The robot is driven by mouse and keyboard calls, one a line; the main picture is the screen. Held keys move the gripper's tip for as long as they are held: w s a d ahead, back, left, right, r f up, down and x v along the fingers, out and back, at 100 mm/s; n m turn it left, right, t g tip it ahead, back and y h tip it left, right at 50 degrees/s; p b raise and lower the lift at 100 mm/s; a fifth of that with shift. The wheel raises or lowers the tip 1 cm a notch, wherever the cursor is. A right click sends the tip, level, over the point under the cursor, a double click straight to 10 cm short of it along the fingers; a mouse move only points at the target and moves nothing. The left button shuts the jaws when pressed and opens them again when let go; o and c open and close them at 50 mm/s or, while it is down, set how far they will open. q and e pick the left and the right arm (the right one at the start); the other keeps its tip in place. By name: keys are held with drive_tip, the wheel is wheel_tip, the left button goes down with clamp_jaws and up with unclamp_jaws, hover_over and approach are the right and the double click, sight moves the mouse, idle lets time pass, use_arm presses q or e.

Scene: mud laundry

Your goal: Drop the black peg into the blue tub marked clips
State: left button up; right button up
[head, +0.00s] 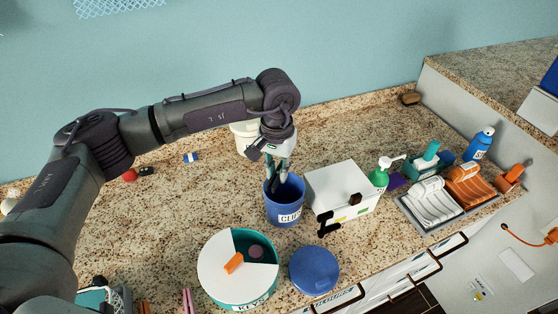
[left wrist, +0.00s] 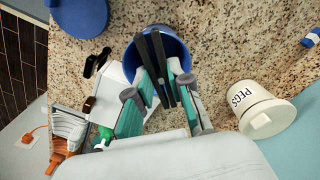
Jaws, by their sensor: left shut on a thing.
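The blue tub (head: 285,207) stands on the granite counter, its label partly legible as "CLI". It is open at the top, and its mouth also shows in the left wrist view (left wrist: 181,47). My left gripper (head: 279,174) points down at the tub's mouth. It is shut on the black peg (left wrist: 164,65), whose two long prongs extend over or into the tub opening. The peg's lower end appears within the rim; whether it touches the tub, I cannot tell. My right gripper is not in view.
A blue lid (head: 314,270) and a teal round tub marked KEYS (head: 237,293) lie in front. A white box (head: 343,190) with a black item (head: 328,226) at its front stands close right. A white PEGS tub (left wrist: 262,108) stands behind. Bottles and racks are farther right.

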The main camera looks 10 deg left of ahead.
sight(278, 172)
use_arm(q)
drive_tip(key=shift+f, duration=0.6)
drive_tip(key=shift+w+f+b, duration=0.15)
drive_tip(key=shift+f+b, duration=0.1)
drive_tip(key=shift+f, duration=0.4)
drive_tip(key=shift+w+f+b, duration=0.15)
drive_tip(key=shift+f+b, duration=0.1)
drive_tip(key=shift+f, duration=0.35)
drive_tip(key=shift+w+f, duration=0.1)
drive_tip(key=shift+f, duration=0.6)
drive_tip(key=o, duration=0.9)
drive_tip(key=shift+r, duration=0.3)
wheel_tip(278, 172, up, 12)
drive_tip(key=shift+f, duration=0.25)
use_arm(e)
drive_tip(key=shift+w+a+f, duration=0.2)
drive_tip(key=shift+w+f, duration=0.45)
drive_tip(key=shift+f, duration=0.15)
